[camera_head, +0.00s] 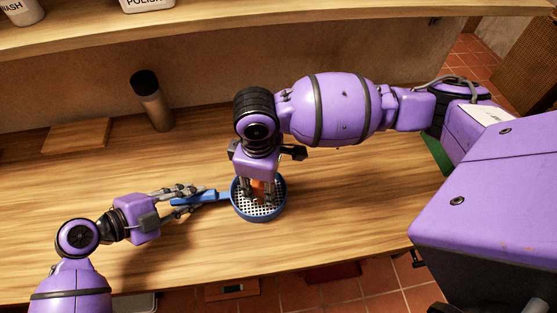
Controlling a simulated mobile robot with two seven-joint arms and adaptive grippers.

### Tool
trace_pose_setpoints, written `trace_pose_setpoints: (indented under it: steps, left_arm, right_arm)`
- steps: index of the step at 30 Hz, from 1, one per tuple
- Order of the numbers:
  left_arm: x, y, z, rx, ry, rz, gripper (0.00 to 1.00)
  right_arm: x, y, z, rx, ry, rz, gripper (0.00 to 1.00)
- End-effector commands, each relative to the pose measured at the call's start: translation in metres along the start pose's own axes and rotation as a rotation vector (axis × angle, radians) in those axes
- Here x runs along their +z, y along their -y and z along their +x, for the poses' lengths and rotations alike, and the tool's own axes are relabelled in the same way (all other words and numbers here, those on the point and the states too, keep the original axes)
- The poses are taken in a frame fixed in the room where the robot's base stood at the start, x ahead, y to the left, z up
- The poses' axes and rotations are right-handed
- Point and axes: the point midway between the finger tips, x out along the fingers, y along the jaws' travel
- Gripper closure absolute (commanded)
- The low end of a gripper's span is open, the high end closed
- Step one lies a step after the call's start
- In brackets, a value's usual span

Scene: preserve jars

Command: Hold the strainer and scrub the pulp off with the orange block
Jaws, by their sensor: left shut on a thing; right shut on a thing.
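The strainer (269,213) has a round blue rim, a pale perforated bowl and a blue handle (212,197) pointing left. It is over the wooden counter near its front edge. My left gripper (194,196) is shut on the handle from the left. My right gripper (257,190) points down into the strainer, shut on the orange block (259,188). The block is mostly hidden between the fingers, and I cannot tell whether it touches the mesh. I cannot make out any pulp on the visible mesh.
A dark bottle (152,101) stands at the back of the counter, beside a wooden board (77,135). A shelf (240,24) with white containers (147,4) runs above. The counter (340,210) is clear right of the strainer. Below its front edge is a tiled floor.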

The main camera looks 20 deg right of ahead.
Motion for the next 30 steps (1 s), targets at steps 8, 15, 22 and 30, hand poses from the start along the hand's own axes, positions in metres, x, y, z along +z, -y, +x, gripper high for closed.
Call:
trace_pose_setpoints:
  steps: [8, 15, 22, 30]
  left_arm:
    - [0.0, -0.001, 0.0, 0.002, 0.001, 0.001, 0.68]
    - [0.0, -0.001, 0.0, 0.002, 0.001, 0.001, 0.68]
    - [0.001, -0.001, -0.009, 0.002, 0.003, 0.002, 0.68]
    - [0.001, -0.001, -0.019, 0.002, 0.001, 0.0, 0.68]
  right_arm:
    - [-0.002, -0.001, -0.002, 0.003, -0.003, -0.001, 0.87]
    - [-0.002, -0.001, -0.002, 0.003, -0.003, -0.001, 0.87]
    - [-0.002, -0.001, -0.002, 0.003, -0.003, -0.001, 0.87]
    - [-0.002, -0.001, -0.002, 0.003, -0.003, -0.001, 0.87]
